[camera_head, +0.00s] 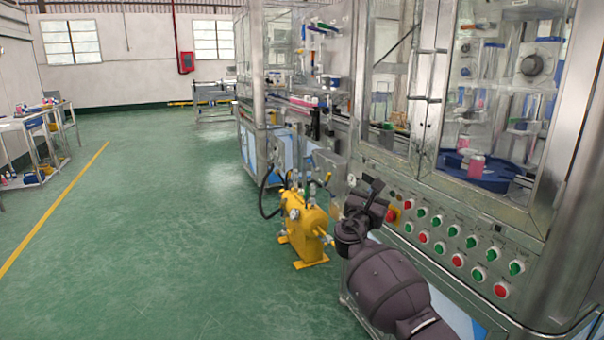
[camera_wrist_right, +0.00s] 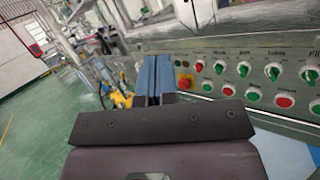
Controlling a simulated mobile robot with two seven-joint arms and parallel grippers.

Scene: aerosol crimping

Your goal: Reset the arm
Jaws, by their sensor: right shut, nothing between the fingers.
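My right arm comes in from the bottom right of the head view. Its dark gripper (camera_head: 375,186) is in front of the crimping machine's button panel (camera_head: 450,237), near the panel's left end. In the right wrist view the two blue-grey fingers of this gripper (camera_wrist_right: 156,78) lie side by side, shut, with nothing between them. The panel carries rows of red and green buttons and knobs. I cannot tell from these views whether the fingers touch the panel. My left gripper is not in view.
A yellow pump-like unit (camera_head: 305,227) stands on the green floor left of my right gripper. Glass doors with metal frames (camera_head: 428,100) rise above the panel. A side table (camera_head: 30,120) stands far left. The floor (camera_head: 170,220) between is clear.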

